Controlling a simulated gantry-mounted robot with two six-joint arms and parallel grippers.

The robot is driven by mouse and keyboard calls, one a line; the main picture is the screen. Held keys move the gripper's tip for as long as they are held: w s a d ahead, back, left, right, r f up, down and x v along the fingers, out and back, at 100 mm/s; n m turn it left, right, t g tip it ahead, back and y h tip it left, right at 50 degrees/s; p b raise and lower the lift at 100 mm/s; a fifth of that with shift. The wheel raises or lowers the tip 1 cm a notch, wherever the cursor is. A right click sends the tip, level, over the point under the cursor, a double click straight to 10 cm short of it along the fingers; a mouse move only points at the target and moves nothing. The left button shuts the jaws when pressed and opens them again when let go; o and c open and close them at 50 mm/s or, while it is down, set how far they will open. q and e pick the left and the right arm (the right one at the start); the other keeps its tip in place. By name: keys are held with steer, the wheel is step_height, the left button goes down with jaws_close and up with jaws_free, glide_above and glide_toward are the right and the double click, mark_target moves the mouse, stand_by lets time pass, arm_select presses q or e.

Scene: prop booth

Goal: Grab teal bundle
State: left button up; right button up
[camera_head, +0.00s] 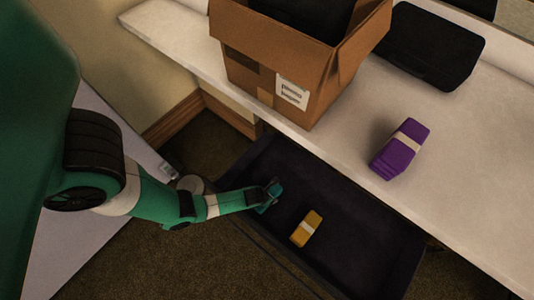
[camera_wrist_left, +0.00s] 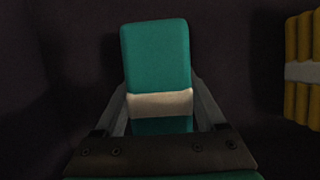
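The teal bundle (camera_wrist_left: 157,55) has a pale band and sits between the fingers of my left gripper (camera_wrist_left: 160,90) in the left wrist view. The fingers lie along its two sides, with no clear gap. In the head view my left gripper (camera_head: 270,194) reaches down into the open dark drawer (camera_head: 360,255), near its left end. A bit of the teal bundle (camera_head: 273,187) shows at the gripper's tip. I cannot tell whether the bundle touches the drawer floor. My right gripper is not in view.
A yellow bundle (camera_head: 307,229) lies in the drawer, right of my left gripper; it also shows in the left wrist view (camera_wrist_left: 303,45). A purple bundle (camera_head: 401,149), an open cardboard box (camera_head: 290,75) and a black case (camera_head: 432,45) stand on the white counter (camera_head: 470,170) above.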

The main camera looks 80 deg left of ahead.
arm_select(q)
steer(key=c, duration=0.9)
step_height(320, 180, up, 10)
steer(key=p, duration=0.8)
steer(key=shift+r, duration=0.25)
